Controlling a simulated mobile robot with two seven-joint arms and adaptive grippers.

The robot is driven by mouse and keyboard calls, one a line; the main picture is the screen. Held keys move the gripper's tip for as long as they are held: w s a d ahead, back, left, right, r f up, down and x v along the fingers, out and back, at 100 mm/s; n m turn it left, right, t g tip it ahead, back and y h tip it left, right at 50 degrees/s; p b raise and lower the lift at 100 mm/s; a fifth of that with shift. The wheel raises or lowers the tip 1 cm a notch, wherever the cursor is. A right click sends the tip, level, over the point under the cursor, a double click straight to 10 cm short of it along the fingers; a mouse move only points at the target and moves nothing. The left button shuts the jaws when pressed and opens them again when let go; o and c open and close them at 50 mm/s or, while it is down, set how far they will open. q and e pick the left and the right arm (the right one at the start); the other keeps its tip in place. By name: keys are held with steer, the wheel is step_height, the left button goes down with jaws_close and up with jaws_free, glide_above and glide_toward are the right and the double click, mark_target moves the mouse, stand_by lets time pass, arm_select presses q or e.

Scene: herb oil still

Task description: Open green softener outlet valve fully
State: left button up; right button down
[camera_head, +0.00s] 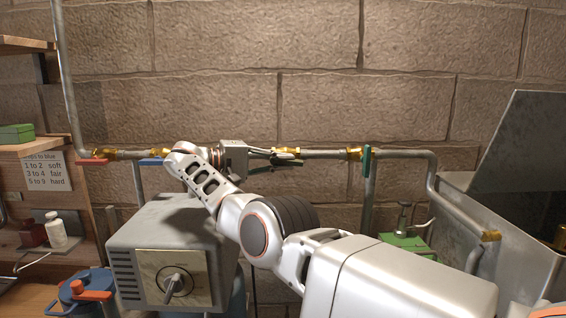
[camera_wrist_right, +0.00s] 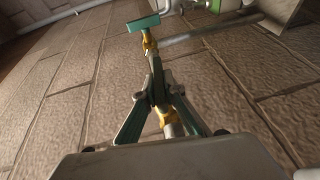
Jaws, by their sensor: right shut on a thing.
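My right gripper (camera_head: 287,160) is at the pipe on the wall, over a brass valve (camera_head: 292,151). Its fingers (camera_wrist_right: 157,88) are closed together on a thin handle, which they mostly hide; it looks dark green. The brass body (camera_wrist_right: 166,118) shows between the fingers in the wrist view. The handle's exact angle to the pipe cannot be told. Another green handle (camera_head: 367,160) sits on a brass fitting to the right and stands upright, across the pipe; it also shows in the wrist view (camera_wrist_right: 143,23). My left gripper is not in view.
A red handle (camera_head: 92,162) and a blue handle (camera_head: 151,162) are on the pipe to the left. A grey box with a dial (camera_head: 172,278) stands below my arm. A metal tank (camera_head: 515,150) with a raised lid is at the right.

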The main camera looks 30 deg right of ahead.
steer(key=shift+f+n+h, duration=0.2)
steer(key=shift+n+h, duration=0.3)
steer(key=shift+h, duration=0.4)
stand_by(0.7)
steer(key=c, duration=2.1)
jaws_free()
steer(key=shift+c, duration=0.2)
steer(key=shift+s+a+r, duration=0.1)
